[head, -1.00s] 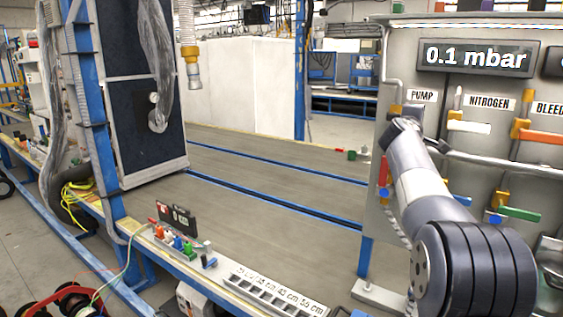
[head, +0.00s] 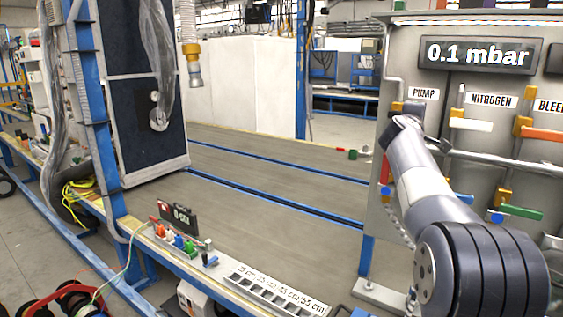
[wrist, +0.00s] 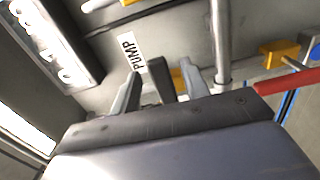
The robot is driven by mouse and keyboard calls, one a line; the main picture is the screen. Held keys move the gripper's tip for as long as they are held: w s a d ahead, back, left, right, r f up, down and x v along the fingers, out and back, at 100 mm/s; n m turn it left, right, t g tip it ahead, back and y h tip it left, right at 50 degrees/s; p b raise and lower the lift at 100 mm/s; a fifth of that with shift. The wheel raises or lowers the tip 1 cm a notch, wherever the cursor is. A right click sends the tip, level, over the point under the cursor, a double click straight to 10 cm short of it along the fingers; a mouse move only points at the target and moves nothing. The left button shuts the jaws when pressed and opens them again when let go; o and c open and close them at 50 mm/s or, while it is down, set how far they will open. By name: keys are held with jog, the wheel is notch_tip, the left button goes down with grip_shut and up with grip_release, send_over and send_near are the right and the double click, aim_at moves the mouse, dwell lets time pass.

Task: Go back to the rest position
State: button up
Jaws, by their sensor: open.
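My gripper (wrist: 160,70) is open in the wrist view, its two pale fingers spread below the PUMP label (wrist: 131,47). A dark piece (wrist: 156,78) stands between the fingers; I cannot tell whether it touches them. In the head view, my arm reaches up along the right-hand panel (head: 455,120), and its end is just below the PUMP label (head: 423,93). A small yellow part (head: 397,106) shows beside it. The rest of the pump valve is hidden by my arm. The panel display (head: 478,54) reads 0.1 mbar.
Right of my arm, the panel carries a white NITROGEN handle (head: 470,124), an orange BLEED handle (head: 543,134) and a green handle (head: 521,212). The conveyor bench (head: 265,185) left of the panel is largely clear.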

jog(key=b+v, duration=0.2)
jog(key=v, duration=0.6)
jog(key=p+x, duration=0.3)
jog(key=x, duration=0.7)
jog(key=shift+w+d+r+p, duration=0.1)
jog(key=shift+w+d+p, duration=0.05)
jog(key=shift+p, duration=0.25)
jog(key=shift+w+d+r+p, duration=0.15)
jog(key=shift+w+r+p, duration=0.1)
jog(key=shift+p, duration=0.2)
jog(key=shift+s+r+n+p, duration=0.1)
jog(key=shift+r+n+p, duration=0.2)
jog(key=shift+n+p, duration=0.35)
jog(key=shift+n, duration=0.45)
jog(key=shift+r, duration=0.1)
